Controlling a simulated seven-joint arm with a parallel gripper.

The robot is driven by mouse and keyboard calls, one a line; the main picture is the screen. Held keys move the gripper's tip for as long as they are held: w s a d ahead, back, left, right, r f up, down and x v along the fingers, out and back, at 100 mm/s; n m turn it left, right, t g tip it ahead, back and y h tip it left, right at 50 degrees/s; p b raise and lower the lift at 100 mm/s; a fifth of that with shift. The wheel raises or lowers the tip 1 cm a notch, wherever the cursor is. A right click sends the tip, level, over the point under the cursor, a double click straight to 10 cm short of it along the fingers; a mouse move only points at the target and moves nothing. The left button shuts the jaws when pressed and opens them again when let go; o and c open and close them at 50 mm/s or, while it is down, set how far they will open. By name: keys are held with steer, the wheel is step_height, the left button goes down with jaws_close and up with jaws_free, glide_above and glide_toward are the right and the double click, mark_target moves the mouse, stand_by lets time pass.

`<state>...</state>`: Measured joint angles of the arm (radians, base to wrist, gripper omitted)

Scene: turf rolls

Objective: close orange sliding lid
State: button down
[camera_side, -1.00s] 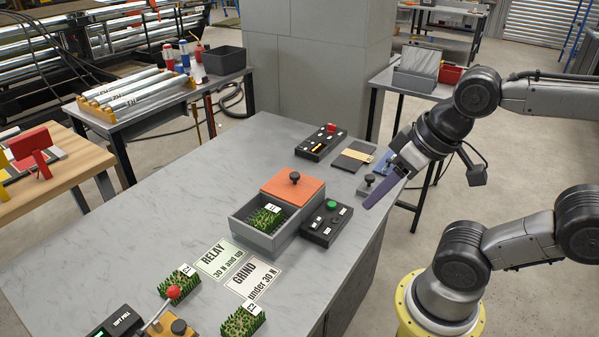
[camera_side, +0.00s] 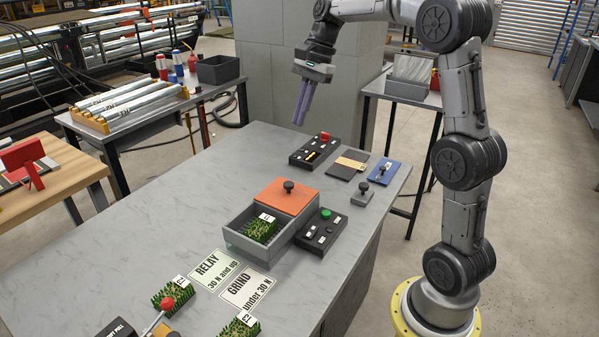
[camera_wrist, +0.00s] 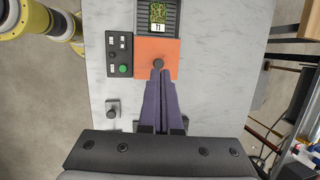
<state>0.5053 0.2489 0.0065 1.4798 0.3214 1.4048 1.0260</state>
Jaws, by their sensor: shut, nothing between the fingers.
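The orange sliding lid (camera_side: 285,197) with a dark round knob (camera_side: 289,186) covers the far part of a grey box (camera_side: 234,238). The near part of the box is open, and a green turf piece labelled T1 (camera_side: 261,229) sits inside it. The wrist view also shows the orange lid (camera_wrist: 168,48), its knob (camera_wrist: 158,63) and the turf piece (camera_wrist: 158,14). My gripper (camera_side: 298,123) has long purple fingers, is shut and empty, and hangs above the table beyond the box. In the wrist view its fingertips (camera_wrist: 157,72) appear just below the knob; I cannot see contact.
A black panel with a green button (camera_side: 320,231) stands right of the box. A black panel with a red knob (camera_side: 314,150) lies behind it. A grey knobbed block (camera_side: 362,194) is at right. RELAY (camera_side: 214,270) and GRIND (camera_side: 249,287) cards lie in front. The left tabletop is clear.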

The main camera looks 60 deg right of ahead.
steer(key=w+d+f+m, duration=0.2)
steer(key=d+f, duration=0.3)
steer(key=d, duration=0.2)
steer(key=y, duration=0.1)
glide_toward(299, 187)
steer(key=shift+m+g, duration=0.3)
steer(key=shift+m, duration=0.1)
steer(key=x, duration=0.5)
steer(key=shift+w+a+r, duration=0.15)
steer(key=shift+w+a, duration=0.15)
steer(key=shift+w, duration=0.1)
steer(key=shift+w+a, duration=0.1)
steer(key=shift+a, duration=0.35)
steer(key=shift+a, duration=0.2)
steer(key=a, duration=1.2)
steer(key=shift+a, duration=0.15)
